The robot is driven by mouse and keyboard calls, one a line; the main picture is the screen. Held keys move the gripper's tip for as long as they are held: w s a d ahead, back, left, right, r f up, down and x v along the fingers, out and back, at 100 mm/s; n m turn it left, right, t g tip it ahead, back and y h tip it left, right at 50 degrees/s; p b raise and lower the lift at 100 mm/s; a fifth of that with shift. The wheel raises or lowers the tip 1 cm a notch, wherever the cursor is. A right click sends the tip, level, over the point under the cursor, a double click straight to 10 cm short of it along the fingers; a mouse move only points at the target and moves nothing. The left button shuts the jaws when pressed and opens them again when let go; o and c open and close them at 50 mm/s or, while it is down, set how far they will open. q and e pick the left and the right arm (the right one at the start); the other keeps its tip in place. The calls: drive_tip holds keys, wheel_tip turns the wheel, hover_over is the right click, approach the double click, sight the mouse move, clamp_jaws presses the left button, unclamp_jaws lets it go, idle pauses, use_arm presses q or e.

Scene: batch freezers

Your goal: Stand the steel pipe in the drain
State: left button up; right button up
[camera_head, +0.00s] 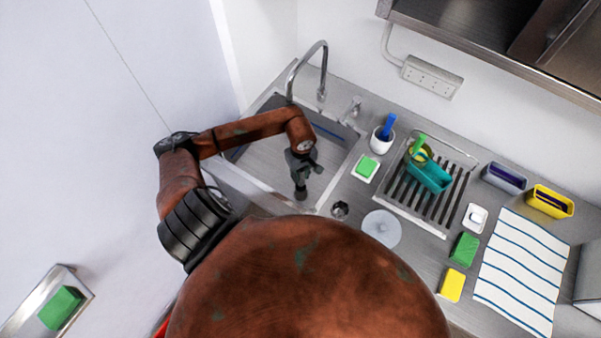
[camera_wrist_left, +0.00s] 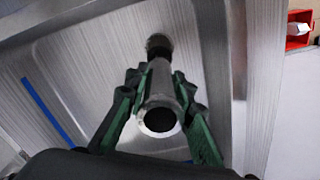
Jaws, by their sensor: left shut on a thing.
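The steel pipe (camera_wrist_left: 160,88) is a hollow grey tube, its open end toward the camera in the left wrist view. My left gripper (camera_wrist_left: 160,105) is shut on it, with a green-lined finger on each side. The pipe's far end points at the dark round drain (camera_wrist_left: 158,42) in the sink floor; I cannot tell whether it is inside the drain or above it. In the head view my left gripper (camera_head: 301,185) points down into the sink basin (camera_head: 262,157) near its front edge. There the drain is hidden and the pipe is hard to make out. My right gripper is not in view.
A faucet (camera_head: 318,60) arches over the sink's back. A blue strip (camera_wrist_left: 45,110) lies in the basin. On the counter right of the sink are a white cup (camera_head: 380,143), a dish rack (camera_head: 433,205), sponges (camera_head: 464,249) and a striped towel (camera_head: 520,270).

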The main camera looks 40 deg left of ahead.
sight(301, 183)
use_arm(q)
drive_tip(key=shift+w+f, duration=0.1)
drive_tip(key=shift+f, duration=0.35)
wheel_tip(301, 183, down, 2)
drive_tip(key=shift+f+b, duration=0.1)
drive_tip(key=shift+b, duration=0.65)
drive_tip(key=shift+f+b, duration=0.5)
drive_tip(key=shift+f, duration=0.95)
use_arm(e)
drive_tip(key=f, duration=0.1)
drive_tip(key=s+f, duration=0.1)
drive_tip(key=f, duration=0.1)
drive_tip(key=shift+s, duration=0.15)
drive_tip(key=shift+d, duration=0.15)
use_arm(q)
drive_tip(key=shift+b, duration=0.8)
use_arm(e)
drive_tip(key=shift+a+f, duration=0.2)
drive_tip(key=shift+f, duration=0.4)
use_arm(q)
drive_tip(key=shift+f+b, duration=0.6)
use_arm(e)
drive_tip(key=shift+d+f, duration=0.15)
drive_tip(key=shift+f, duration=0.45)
